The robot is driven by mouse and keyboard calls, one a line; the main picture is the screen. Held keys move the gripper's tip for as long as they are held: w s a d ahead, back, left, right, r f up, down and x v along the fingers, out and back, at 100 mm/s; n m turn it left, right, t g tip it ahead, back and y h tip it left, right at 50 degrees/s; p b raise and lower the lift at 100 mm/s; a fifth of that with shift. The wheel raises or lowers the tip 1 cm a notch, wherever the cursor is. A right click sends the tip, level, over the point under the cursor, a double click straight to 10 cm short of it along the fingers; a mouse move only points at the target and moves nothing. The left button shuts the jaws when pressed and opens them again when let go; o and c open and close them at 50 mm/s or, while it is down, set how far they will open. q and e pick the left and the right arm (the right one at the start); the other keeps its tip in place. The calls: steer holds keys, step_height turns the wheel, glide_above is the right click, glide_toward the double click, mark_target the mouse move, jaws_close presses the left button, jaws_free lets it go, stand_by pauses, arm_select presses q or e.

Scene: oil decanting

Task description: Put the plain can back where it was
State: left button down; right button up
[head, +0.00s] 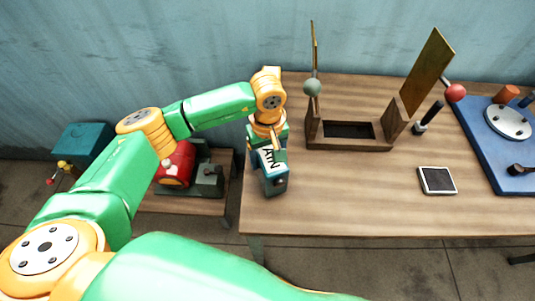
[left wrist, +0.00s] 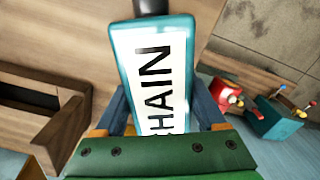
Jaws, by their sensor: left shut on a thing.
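My left gripper (head: 267,140) is shut on a teal can (head: 275,183) with a white label. In the left wrist view the can (left wrist: 188,20) sits between the two fingers (left wrist: 160,112), and its label reads "CHAIN", partly cut off by the gripper. A dark cap or spout shows at the can's far end. In the head view the can is at the left end of the wooden table (head: 330,210); I cannot tell whether it touches the top. No plain can without a label is seen. My right gripper is not in view.
A wooden frame (head: 350,143) with a dark opening and two raised flaps stands right of the can. A tablet-like plate (head: 437,180), a dark-handled tool (head: 428,117) and a blue board (head: 480,130) lie further right. A red machine (head: 176,165) stands on a lower bench at left. The table's front middle is clear.

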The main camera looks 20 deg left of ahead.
arm_select(q)
steer(key=shift+f, duration=0.15)
jaws_free()
steer(key=shift+s, duration=0.1)
steer(key=shift+r, duration=0.35)
step_height(320, 180, up, 11)
steer(key=b, duration=0.3)
steer(key=shift+f, duration=0.15)
steer(key=shift+r, duration=0.55)
